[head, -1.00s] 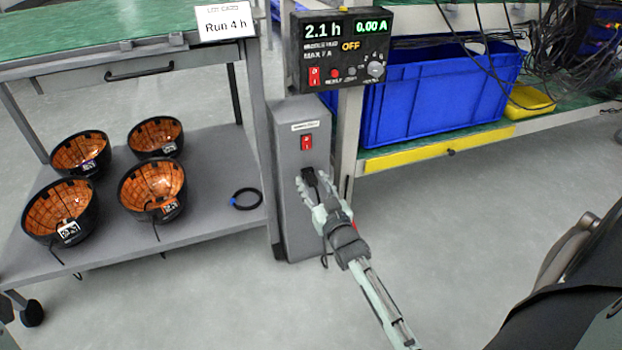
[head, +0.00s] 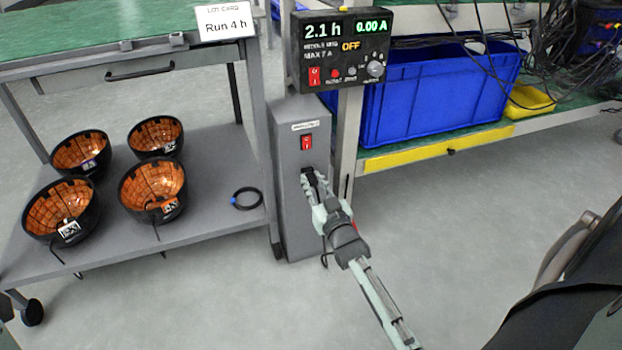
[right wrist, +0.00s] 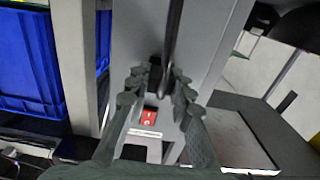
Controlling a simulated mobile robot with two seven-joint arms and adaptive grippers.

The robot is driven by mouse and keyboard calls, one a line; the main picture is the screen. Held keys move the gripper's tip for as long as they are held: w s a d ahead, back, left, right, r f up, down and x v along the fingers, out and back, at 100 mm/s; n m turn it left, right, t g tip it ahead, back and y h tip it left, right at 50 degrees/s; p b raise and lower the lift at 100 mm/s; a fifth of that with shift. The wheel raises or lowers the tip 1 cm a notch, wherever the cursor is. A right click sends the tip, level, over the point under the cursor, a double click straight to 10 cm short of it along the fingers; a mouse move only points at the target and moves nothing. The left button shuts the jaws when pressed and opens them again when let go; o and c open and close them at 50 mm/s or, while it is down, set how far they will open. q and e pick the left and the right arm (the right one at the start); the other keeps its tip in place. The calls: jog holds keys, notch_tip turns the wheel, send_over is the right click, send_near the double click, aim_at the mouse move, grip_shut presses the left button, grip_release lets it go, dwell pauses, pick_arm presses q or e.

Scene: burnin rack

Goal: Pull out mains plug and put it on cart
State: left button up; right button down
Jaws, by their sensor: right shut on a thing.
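The black mains plug (head: 309,172) is at the front of the grey upright box (head: 291,213), below its red switch. My right gripper (head: 313,184) is shut on the plug. In the right wrist view the fingers (right wrist: 157,90) flank the dark plug (right wrist: 155,70), and a black cable (right wrist: 173,40) runs across in front. I cannot tell whether the plug is still fully seated. The cart (head: 215,228) stands to the left, with a grey lower shelf and a green top. My left gripper is not in view.
Several black bowls with copper insides, one of them the front bowl (head: 152,192), stand on the lower shelf. A coiled black cable (head: 246,198) lies near its right edge. A blue crate (head: 432,100) is at right.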

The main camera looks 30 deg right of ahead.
aim_at(316, 187)
jog(key=shift+p+v, duration=1.65)
jog(key=shift+v, duration=1.35)
